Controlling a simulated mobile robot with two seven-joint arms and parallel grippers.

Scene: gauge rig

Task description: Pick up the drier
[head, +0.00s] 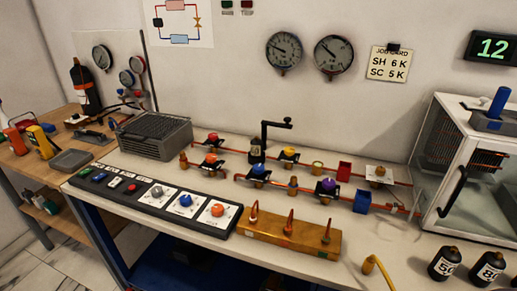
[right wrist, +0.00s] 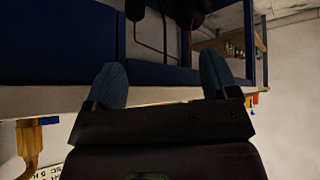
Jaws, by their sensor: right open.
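I cannot tell for sure which thing is the drier; no part carries that name. In the head view, two black bottle-like pieces with white number labels, a left one (head: 445,263) and a right one (head: 486,268), stand upright at the bench's front right. A small dark cylinder (head: 256,150) stands by the black crank handle (head: 264,135) among the pipe fittings. My right gripper (right wrist: 163,84) is open in the right wrist view, its two blue-padded fingers apart with nothing between them. Neither gripper shows in the head view.
A glass-fronted cabinet (head: 470,165) stands at right. A yellow hose (head: 378,267) lies at the front edge. The right wrist view shows blue bench framing (right wrist: 60,45).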

